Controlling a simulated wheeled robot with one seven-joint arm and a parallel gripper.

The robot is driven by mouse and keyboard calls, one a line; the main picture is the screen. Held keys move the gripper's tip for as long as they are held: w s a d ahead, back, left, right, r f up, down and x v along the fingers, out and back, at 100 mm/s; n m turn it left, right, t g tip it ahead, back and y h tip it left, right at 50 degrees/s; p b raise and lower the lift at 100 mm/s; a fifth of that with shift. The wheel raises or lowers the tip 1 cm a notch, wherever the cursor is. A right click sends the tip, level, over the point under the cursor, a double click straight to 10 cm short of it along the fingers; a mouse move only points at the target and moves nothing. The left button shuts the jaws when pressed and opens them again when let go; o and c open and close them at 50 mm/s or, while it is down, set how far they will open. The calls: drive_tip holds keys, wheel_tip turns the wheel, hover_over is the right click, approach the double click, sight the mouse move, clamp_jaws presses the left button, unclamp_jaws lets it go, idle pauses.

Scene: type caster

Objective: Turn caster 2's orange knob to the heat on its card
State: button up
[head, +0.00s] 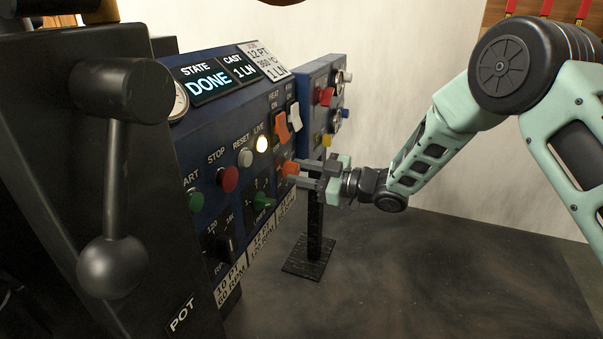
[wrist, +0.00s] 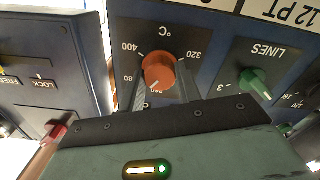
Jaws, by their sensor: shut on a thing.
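The orange knob (head: 290,168) is on the slanted blue control panel (head: 210,130). In the wrist view the orange knob (wrist: 159,70) sits on a °C dial, with 400 at upper left and 320 at right. Its pale pointer line slants toward lower left; the exact reading is unclear. My gripper (head: 305,174) reaches in from the right and is shut on the knob, one finger on each side, also in the wrist view (wrist: 162,88). A white card (head: 265,60) atop the panel seems to read 12 PT, 360°C, 1 LN.
The green LINES knob (wrist: 254,82) is close beside the dial. Orange and white switch covers (head: 282,128) stick out above the orange knob. A screen (head: 208,83) reads DONE. A second blue panel (head: 312,85) stands behind. The floor at front right is clear.

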drive_tip(key=n+b, duration=0.1)
drive_tip(key=n, duration=0.2)
drive_tip(key=shift+f+n, duration=0.1)
drive_tip(key=shift+n, duration=0.2)
drive_tip(key=shift+n+b, duration=0.7)
drive_tip(key=shift+n, duration=1)
drive_tip(key=o, duration=1)
drive_tip(key=shift+d, duration=0.1)
drive_tip(key=p+v, duration=0.5)
drive_tip(key=v, duration=1.2)
drive_tip(key=shift+d, duration=0.15)
